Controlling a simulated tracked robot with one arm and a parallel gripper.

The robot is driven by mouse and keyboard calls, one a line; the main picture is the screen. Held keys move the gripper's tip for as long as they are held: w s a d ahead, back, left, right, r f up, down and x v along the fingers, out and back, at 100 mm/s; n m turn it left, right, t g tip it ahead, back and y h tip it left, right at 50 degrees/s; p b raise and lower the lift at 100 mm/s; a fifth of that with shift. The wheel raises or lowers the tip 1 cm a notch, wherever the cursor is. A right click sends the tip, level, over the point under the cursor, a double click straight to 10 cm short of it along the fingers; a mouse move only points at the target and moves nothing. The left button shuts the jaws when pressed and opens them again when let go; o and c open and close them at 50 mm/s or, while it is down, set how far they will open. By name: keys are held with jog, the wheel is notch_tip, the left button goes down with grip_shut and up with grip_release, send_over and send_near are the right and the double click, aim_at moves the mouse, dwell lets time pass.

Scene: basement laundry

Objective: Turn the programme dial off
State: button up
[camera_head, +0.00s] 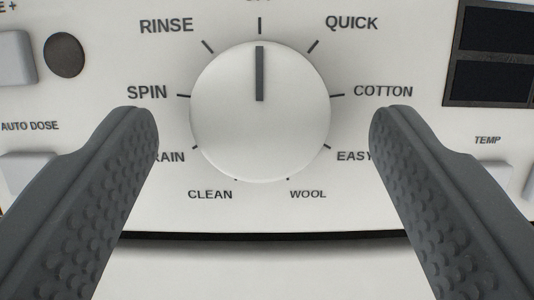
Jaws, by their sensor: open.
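The programme dial (260,125) is a round white knob on the washer's white control panel. Its dark pointer line points straight up to the top tick, whose label is cut off by the picture's top edge. Labels around it read RINSE, SPIN, CLEAN, WOOL, COTTON and QUICK; those at lower left and lower right are partly hidden by my fingers. My gripper (263,125) is open, with one dark grey ribbed finger on each side of the dial. Gaps show between both fingers and the dial, and nothing is held.
A dark display (490,55) sits at the upper right, with a TEMP button (487,175) below it. A round dark spot (64,55) and pale buttons (12,58) are on the left. The panel's lower edge has a dark gap (265,236) under it.

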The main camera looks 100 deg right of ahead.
jog(key=p+v, duration=0.2)
jog(key=v, duration=1)
jog(key=shift+d+r, duration=0.1)
